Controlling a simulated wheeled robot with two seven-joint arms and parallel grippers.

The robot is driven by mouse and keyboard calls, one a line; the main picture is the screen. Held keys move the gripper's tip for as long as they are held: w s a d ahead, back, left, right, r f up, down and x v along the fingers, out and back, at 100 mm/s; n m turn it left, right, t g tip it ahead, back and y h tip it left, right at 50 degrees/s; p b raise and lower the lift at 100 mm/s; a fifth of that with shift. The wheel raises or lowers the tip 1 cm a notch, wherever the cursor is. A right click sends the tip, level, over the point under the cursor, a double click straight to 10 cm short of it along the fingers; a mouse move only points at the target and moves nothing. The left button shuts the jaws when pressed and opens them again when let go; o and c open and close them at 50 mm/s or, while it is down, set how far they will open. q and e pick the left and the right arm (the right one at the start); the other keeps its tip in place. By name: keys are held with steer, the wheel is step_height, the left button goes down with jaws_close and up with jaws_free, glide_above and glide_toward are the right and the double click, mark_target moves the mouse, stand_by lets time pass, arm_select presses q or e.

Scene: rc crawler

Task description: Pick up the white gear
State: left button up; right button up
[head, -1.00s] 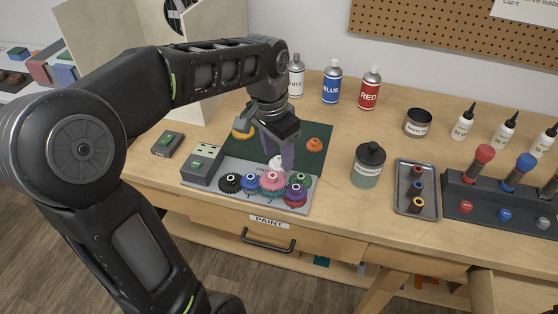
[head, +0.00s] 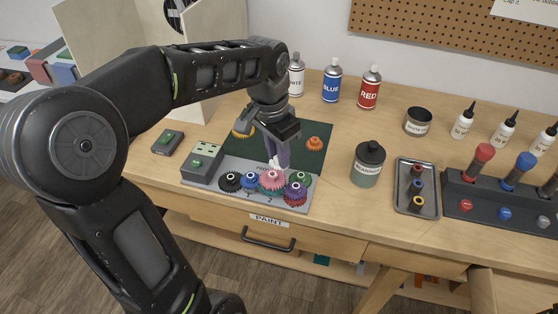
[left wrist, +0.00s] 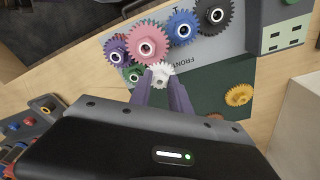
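The small white gear (left wrist: 161,75) shows between my left gripper's fingertips in the left wrist view. In the head view the white gear (head: 275,161) is partly hidden behind the fingers, just behind the pink gear (head: 271,181). My left gripper (head: 279,158) points down over the back edge of the grey gear plate. Its purple fingers (left wrist: 162,82) are apart, one on each side of the white gear; I cannot make out firm contact. My right gripper is not in view.
Black (head: 230,182), blue (head: 251,180), green (head: 301,180) and purple (head: 295,191) gears crowd the plate close by. A yellow gear (head: 242,132) and an orange gear (head: 314,143) lie on the dark green mat (head: 310,160). A jar (head: 368,166) stands to the right.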

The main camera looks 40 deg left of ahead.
arm_select(q)
jaws_close()
step_height(320, 180, up, 10)
stand_by(0.7)
stand_by(0.5)
